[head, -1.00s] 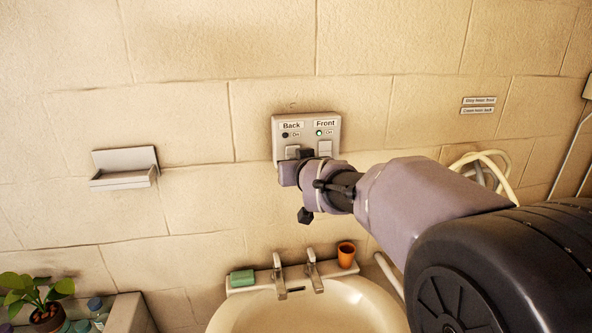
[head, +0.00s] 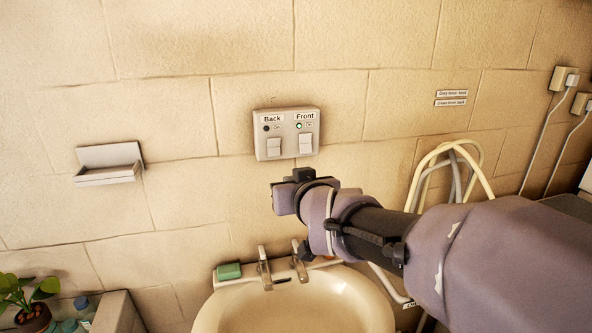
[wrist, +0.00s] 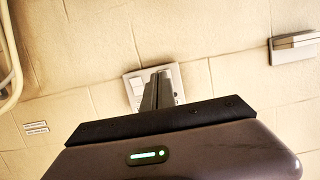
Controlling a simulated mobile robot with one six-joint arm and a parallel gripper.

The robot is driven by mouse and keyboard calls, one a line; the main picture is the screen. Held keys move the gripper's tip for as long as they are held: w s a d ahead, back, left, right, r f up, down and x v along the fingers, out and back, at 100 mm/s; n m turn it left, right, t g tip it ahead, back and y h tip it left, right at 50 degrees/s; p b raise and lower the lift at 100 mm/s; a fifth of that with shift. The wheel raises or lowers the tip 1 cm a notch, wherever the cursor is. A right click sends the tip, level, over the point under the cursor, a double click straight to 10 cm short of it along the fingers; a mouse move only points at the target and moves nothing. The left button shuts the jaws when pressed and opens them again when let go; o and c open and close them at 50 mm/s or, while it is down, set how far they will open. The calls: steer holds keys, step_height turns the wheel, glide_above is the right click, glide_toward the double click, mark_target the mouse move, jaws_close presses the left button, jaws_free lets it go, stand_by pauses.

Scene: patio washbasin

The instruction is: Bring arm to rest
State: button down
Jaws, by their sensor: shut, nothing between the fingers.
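My gripper (head: 285,197) is in front of the wall, below the switch panel and above the basin, clear of both as far as the head view shows. In the wrist view my gripper (wrist: 160,85) is shut, its fingers together with nothing held, seen against the switch panel (wrist: 136,88). In the head view the switch panel (head: 287,128) has two white rocker switches labelled Back and Front.
A washbasin (head: 345,300) with taps (head: 265,270) and a green soap (head: 229,271) lies below my arm. A wall shelf (head: 108,165) is at left, a potted plant (head: 30,300) at lower left. Looped hoses (head: 452,165) hang at right. The upper wall is clear.

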steer(key=s+d+f+m+g+b, duration=0.1)
steer(key=s+d+f, duration=0.3)
steer(key=s, duration=0.6)
steer(key=s+d+f+m+g+h+b, duration=0.1)
steer(key=s+d+f+m+g+b, duration=0.1)
steer(key=s+d+f+m+g, duration=0.2)
steer(key=s+d+f+m+g+h+b, duration=0.1)
steer(key=s+f, duration=0.7)
steer(key=s, duration=0.9)
steer(key=d+m+g, duration=0.1)
steer(key=d+g, duration=0.1)
steer(key=shift+s+d+f+m, duration=0.15)
steer(key=shift+d+f+m, duration=0.15)
steer(key=shift+d, duration=0.1)
